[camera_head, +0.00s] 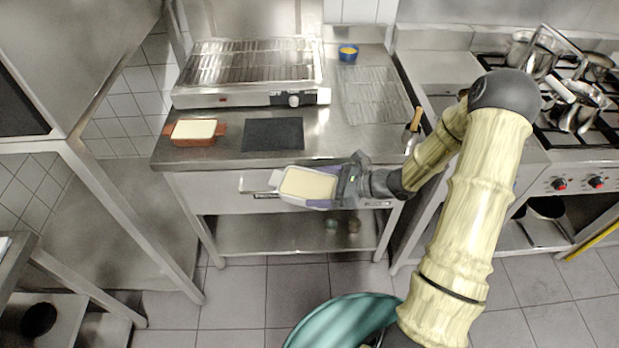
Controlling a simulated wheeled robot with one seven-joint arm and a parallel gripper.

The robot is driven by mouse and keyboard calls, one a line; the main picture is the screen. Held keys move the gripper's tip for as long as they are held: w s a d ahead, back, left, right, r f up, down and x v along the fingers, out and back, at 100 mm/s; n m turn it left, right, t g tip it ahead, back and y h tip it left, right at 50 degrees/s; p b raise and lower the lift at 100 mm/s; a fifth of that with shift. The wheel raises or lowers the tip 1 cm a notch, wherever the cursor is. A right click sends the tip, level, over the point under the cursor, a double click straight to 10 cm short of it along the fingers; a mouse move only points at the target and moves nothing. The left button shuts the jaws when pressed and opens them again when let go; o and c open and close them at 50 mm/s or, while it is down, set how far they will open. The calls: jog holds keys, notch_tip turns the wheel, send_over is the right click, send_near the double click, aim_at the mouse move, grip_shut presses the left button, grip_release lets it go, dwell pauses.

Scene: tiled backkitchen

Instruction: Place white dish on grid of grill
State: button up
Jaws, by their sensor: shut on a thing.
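The white dish (300,201) has a pale cream filling and is held in front of the steel counter, near its front edge. My gripper (340,184) is shut on the right end of this dish. The dish looks roughly level, with its filling facing up. The grill (252,97) stands at the back left of the counter, behind and to the left of the dish. Its grid (250,65) of metal bars looks empty. The exact finger contact on the dish is too small to tell.
A brown dish (173,129) with cream filling and a dark mat (272,135) lie in front of the grill. A wire rack (375,98) and a blue-yellow bowl (348,53) are to its right. A stove with pans (578,92) stands at far right.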

jog(key=s+d+f+m+t+h, duration=0.1)
jog(key=s+d+f+m+t, duration=0.1)
jog(key=d+f, duration=0.5)
notch_tip(320, 180, down, 3)
jog(key=shift+d+m+t+h, duration=0.25)
jog(key=shift+m+t+h, duration=0.2)
jog(key=shift+t, duration=0.25)
jog(key=shift+s, duration=0.15)
